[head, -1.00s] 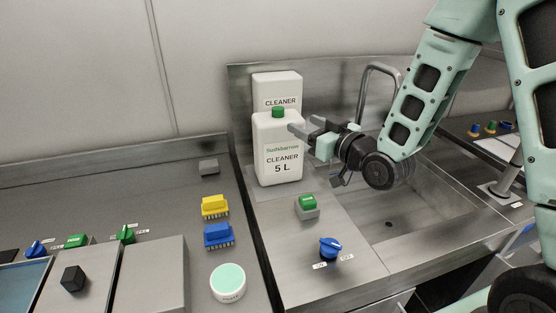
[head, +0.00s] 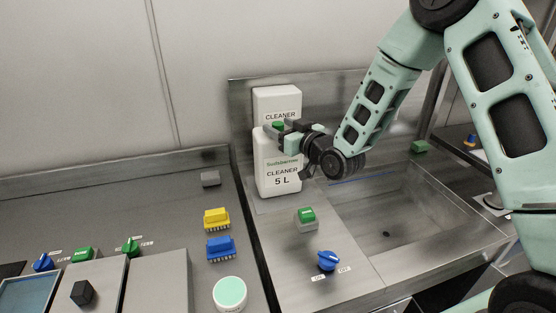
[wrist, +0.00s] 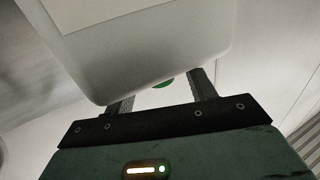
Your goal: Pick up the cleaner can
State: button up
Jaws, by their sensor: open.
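The cleaner can (head: 277,165) is a white jug labelled "CLEANER 5 L" that stands upright at the back of the steel counter. Its green cap (head: 278,125) shows at the top, partly covered by my gripper. My gripper (head: 284,129) is open at the height of the cap, reaching in from the right. In the wrist view, the green cap (wrist: 163,85) shows between my two fingers (wrist: 162,95), mostly hidden by a large white body (wrist: 150,50). I cannot tell whether the fingers touch the can.
A second white container marked "CLEANER" (head: 277,100) is right behind the can, against the steel backsplash. A sink (head: 400,215) lies to the right. A green button (head: 306,214) and a blue knob (head: 327,260) are in front. Yellow (head: 216,218) and blue (head: 220,247) brushes lie left.

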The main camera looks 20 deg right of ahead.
grip_shut()
dwell(1.3)
jog(key=shift+r, duration=0.25)
